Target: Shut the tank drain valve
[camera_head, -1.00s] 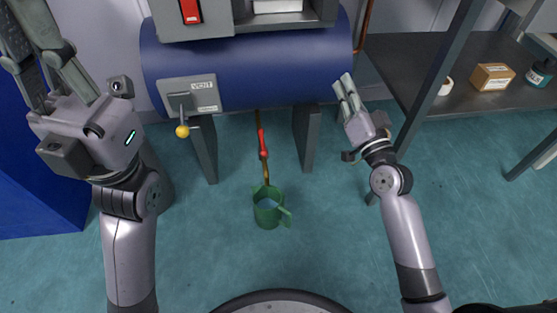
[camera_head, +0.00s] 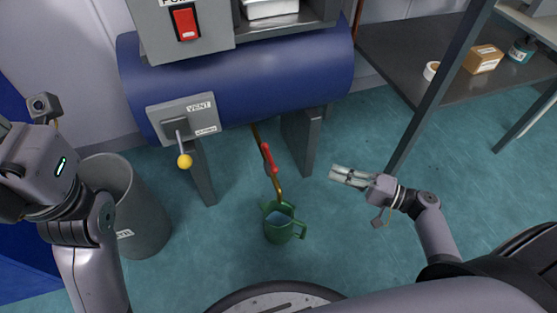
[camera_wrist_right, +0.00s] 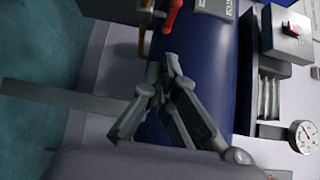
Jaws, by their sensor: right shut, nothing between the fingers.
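The drain valve's red handle (camera_head: 268,158) lies along the copper-coloured pipe (camera_head: 278,190) below the blue tank (camera_head: 240,85). A red part (camera_wrist_right: 172,15) also shows at the top of the right wrist view, apart from my fingers. A green jug (camera_head: 279,225) with liquid in it stands on the floor under the pipe end. My right gripper (camera_head: 335,175) is shut and empty, pointing left, to the right of the handle with a gap between. Its fingertips (camera_wrist_right: 161,68) meet in the wrist view. My left gripper shows only its body at the left edge; its fingers are out of frame.
The vent box (camera_head: 186,118) has a lever with a yellow knob (camera_head: 184,161). Tank legs (camera_head: 298,142) flank the pipe. A grey bin (camera_head: 140,215) stands left. A shelf (camera_head: 400,50) with small items stands right. The floor around the jug is open.

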